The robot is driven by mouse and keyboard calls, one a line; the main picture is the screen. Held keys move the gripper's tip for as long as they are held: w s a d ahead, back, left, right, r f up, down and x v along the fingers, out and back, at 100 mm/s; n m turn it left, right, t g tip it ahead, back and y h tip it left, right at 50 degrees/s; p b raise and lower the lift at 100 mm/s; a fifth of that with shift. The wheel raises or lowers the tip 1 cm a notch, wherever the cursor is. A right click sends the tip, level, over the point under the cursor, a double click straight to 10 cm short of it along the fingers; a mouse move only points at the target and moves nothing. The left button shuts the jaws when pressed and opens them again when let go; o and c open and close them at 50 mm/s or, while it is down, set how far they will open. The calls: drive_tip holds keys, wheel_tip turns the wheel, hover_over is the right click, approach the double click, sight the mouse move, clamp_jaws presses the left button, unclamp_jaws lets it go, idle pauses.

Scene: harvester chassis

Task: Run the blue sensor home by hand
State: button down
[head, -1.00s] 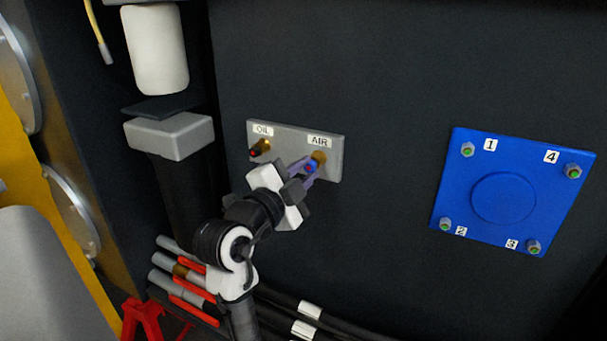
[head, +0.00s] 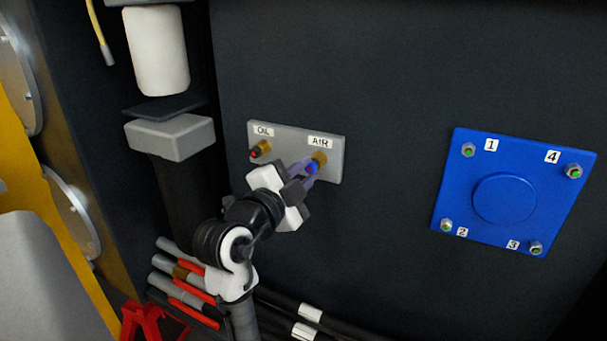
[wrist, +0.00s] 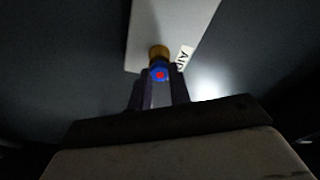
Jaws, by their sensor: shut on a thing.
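The blue sensor (head: 311,168) sits at the brass port marked AIR (head: 319,157) on the grey plate (head: 288,150). It has a red centre on its outer end. My gripper (head: 305,169) is shut on the blue sensor. In the wrist view the blue sensor (wrist: 159,73) shows between the fingertips of my gripper (wrist: 160,80), directly in front of the brass fitting (wrist: 158,52). How deep it sits in the port cannot be told.
A dark sensor with a red end (head: 254,153) sits at the OIL port on the left. A blue cover (head: 468,205) with numbered bolts is on the right of the dark wall. A white cylinder (head: 158,50) hangs at the upper left. The wall between plate and cover is clear.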

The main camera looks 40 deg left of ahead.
drive_tip(key=shift+f+m+b, duration=0.3)
drive_tip(key=shift+m+b, duration=0.4)
drive_tip(key=shift+b, duration=0.5)
drive_tip(key=m+b, duration=0.2)
drive_tip(key=shift+w+m+b, duration=0.1)
drive_tip(key=shift+m+b, duration=0.2)
drive_tip(key=shift+b, duration=0.1)
drive_tip(key=shift+r+m+g+b, duration=0.3)
drive_tip(key=shift+m+b, duration=0.25)
drive_tip(key=shift+m, duration=0.35)
drive_tip(key=shift+r, duration=0.15)
drive_tip(key=c, duration=1.2)
unclamp_jaws()
drive_tip(key=shift+c, duration=1.3)
